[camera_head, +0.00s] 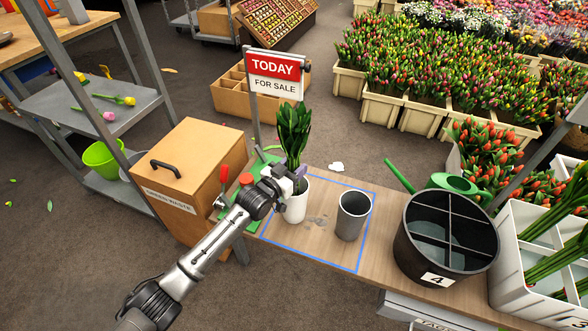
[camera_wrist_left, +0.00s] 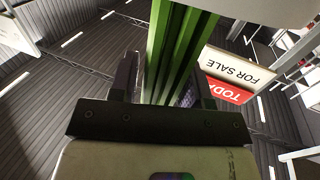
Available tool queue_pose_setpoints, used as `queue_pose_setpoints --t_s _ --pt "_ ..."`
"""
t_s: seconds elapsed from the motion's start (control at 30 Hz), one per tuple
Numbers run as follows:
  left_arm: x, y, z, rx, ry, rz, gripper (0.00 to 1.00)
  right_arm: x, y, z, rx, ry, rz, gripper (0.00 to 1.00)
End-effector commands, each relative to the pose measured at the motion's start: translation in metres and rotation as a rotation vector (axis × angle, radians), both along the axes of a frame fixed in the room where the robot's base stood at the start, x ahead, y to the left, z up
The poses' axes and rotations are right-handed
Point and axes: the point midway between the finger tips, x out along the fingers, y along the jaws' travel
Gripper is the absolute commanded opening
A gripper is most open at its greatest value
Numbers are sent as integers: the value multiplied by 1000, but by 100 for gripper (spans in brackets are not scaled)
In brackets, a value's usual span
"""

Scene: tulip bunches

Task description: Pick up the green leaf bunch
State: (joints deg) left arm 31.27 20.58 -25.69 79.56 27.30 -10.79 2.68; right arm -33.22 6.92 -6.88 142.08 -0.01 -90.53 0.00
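The green leaf bunch (camera_head: 293,130) stands upright at the white pot (camera_head: 294,207) on the wooden table, leaves fanning upward. My left gripper (camera_head: 293,184) is at the stems, just above the pot's rim. In the left wrist view the green stems (camera_wrist_left: 176,50) fill the space between my two fingers (camera_wrist_left: 160,88), which look shut on them. The lower ends of the stems are hidden, so I cannot tell how deep they sit in the pot. My right gripper is not in view.
A grey pot (camera_head: 352,214) stands right of the white pot inside a blue outline. A black divided bucket (camera_head: 408,240) and a green watering can (camera_head: 453,184) are further right. The red sign (camera_head: 275,68) stands behind the bunch. A brown waste box (camera_head: 200,160) is at the left.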

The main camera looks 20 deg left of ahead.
Motion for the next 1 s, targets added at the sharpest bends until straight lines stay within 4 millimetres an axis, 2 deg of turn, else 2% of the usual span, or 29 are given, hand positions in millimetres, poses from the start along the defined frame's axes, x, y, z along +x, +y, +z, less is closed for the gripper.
queue_pose_setpoints --t_s 0.07,0.3,0.57,0.77,1.0 --pt "0 0 0 0 0 0 35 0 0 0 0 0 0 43" --pt "0 0 0 0 0 0 13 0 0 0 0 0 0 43" --pt "0 0 3 1 -1 0 12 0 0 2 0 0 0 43" --pt "0 0 33 -1 -5 0 12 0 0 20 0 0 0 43" --pt "0 0 91 -1 -4 0 12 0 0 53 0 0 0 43"
